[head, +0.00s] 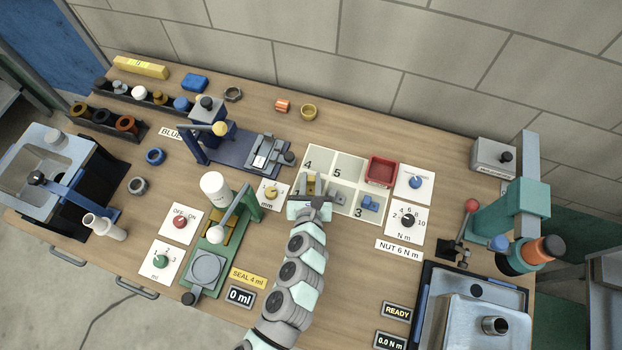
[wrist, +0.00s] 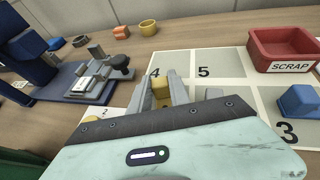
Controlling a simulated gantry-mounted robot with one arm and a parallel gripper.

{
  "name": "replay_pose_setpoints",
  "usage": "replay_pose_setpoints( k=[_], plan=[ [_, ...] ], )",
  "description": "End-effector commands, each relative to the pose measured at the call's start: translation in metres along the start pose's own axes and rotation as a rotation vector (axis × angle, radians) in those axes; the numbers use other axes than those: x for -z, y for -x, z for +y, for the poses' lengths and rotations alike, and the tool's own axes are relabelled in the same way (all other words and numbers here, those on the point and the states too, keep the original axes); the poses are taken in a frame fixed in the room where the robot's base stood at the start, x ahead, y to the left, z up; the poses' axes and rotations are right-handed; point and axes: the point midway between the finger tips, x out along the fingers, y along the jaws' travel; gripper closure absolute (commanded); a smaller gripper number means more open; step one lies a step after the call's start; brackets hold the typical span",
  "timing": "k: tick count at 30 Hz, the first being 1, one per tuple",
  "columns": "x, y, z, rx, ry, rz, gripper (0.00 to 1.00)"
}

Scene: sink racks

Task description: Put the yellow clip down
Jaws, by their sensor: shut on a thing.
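My gripper (head: 314,188) is over the left part of the pale numbered board (head: 349,168), around the 4 square. In the wrist view my gripper (wrist: 172,92) is shut on a small yellow piece, the yellow clip (wrist: 161,92), between its grey fingers. The clip also shows as a small yellow patch in the head view (head: 311,184). The gripper body hides its lower part, so I cannot tell whether it touches the board.
A blue piece (head: 370,203) lies on the 3 square. A red scrap bin (head: 381,171) stands at the board's right, and square 5 (head: 347,166) looks clear. A dark blue fixture (head: 245,146) stands to the left, a green press (head: 222,235) at the lower left.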

Motion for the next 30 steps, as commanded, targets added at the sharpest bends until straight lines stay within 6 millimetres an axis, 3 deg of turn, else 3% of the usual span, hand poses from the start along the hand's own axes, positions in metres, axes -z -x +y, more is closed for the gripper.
replay_pose_setpoints(
  k=[1, 2, 9, 20, 26, 30],
  plan=[
    [0.004, -0.001, 0.000, 0.000, 0.000, 0.001, 1.00],
    [0.003, -0.001, 0.000, 0.000, 0.001, 0.001, 0.76],
    [0.002, -0.001, 0.000, 0.000, 0.001, 0.001, 0.56],
    [-0.005, 0.002, 0.000, -0.001, 0.001, 0.000, 0.56],
    [-0.001, 0.032, 0.000, 0.000, -0.003, 0.002, 0.56],
    [-0.001, 0.063, 0.000, 0.001, -0.002, 0.002, 0.56]
  ],
)
